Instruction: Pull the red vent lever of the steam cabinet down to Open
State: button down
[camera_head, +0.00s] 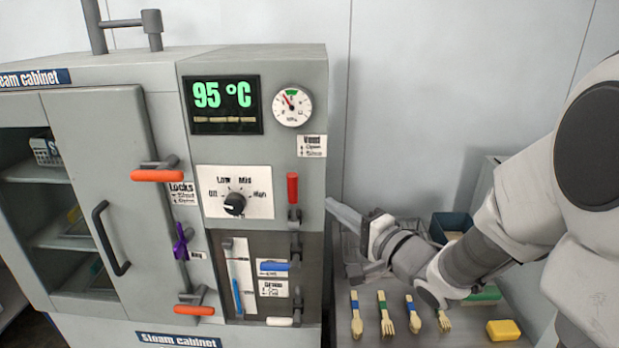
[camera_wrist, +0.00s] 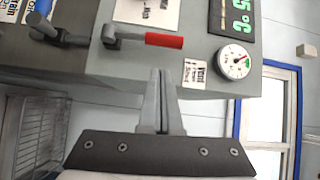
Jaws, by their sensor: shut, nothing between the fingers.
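The steam cabinet (camera_head: 335,60) fills the left of the head view. Its red vent lever (camera_head: 292,188) stands upright on a grey pivot at the panel's right edge, below the Vent label (camera_head: 312,146). In the turned wrist view the red lever (camera_wrist: 165,40) lies across the top, its tip pointing right. My gripper (camera_head: 333,206) is shut and empty, a little to the right of the lever and near the height of its pivot. In the wrist view the closed fingertips (camera_wrist: 160,74) are just below the lever, with a gap between.
Above the lever are a pressure gauge (camera_head: 292,105) and a display (camera_head: 222,104) reading 95 °C. Wooden cutlery (camera_head: 387,314) and a yellow block (camera_head: 503,330) lie on the right bench.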

aim_at(293, 201)
jog(key=shift+a+r, duration=0.1)
jog(key=shift+s, duration=0.1)
jog(key=shift+a, duration=0.1)
jog(key=p+x, duration=0.1)
jog(key=x, duration=0.9)
jog(key=shift+r, duration=0.1)
jog(key=shift+s+a+f+b, duration=0.1)
jog(key=shift+s+f+b, duration=0.1)
jog(key=shift+b, duration=0.25)
